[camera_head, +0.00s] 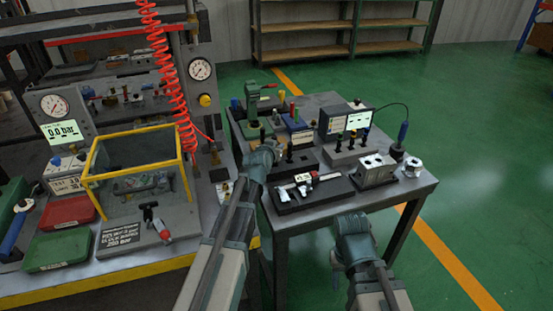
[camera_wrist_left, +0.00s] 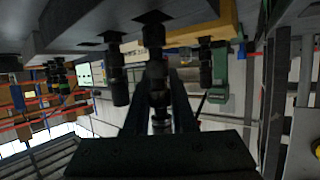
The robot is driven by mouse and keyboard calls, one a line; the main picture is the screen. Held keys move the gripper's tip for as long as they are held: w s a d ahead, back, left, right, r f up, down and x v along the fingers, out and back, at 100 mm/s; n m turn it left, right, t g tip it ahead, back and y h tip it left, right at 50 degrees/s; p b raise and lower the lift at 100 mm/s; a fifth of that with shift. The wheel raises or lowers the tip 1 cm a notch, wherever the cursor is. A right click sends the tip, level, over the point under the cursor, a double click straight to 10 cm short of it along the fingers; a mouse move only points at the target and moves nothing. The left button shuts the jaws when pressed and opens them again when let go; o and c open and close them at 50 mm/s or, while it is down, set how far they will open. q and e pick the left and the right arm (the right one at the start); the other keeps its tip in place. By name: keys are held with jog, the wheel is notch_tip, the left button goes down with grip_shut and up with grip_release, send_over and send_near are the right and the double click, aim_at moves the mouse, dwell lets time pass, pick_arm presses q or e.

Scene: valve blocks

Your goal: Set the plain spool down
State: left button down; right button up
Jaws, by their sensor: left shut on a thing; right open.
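My left gripper (camera_head: 268,152) is over the left edge of the small grey table (camera_head: 300,225). It is shut on a dark spool (camera_wrist_left: 157,85), which stands between the fingers in the left wrist view; its top may show as a dark tip in the head view (camera_head: 262,133). I cannot tell whether the spool touches the surface beneath it or is plain or marked. Other dark spool-like pieces (camera_wrist_left: 119,78) stand beside it. My right gripper (camera_head: 352,224) is open and empty in front of the table's near edge.
On the table are a caliper on a dark mat (camera_head: 313,191), a metal block with holes (camera_head: 375,170), a round metal fitting (camera_head: 411,167), a display box (camera_head: 345,120) and a green press (camera_head: 256,110). A test bench with a yellow-framed guard (camera_head: 135,170) stands left.

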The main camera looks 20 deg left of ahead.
pick_arm(q)
jog(key=shift+f+b, duration=1.65)
jog(key=shift+f, duration=0.15)
jog(key=shift+f, duration=0.2)
jog(key=c, duration=0.7)
grip_release()
jog(key=shift+c, duration=0.2)
jog(key=shift+r, duration=0.2)
jog(key=shift+s+r, duration=0.15)
jog(key=shift+s, duration=0.05)
jog(key=p+v, duration=0.4)
jog(key=v, duration=0.7)
jog(key=shift+s+p, duration=0.25)
jog(key=shift+p, duration=0.05)
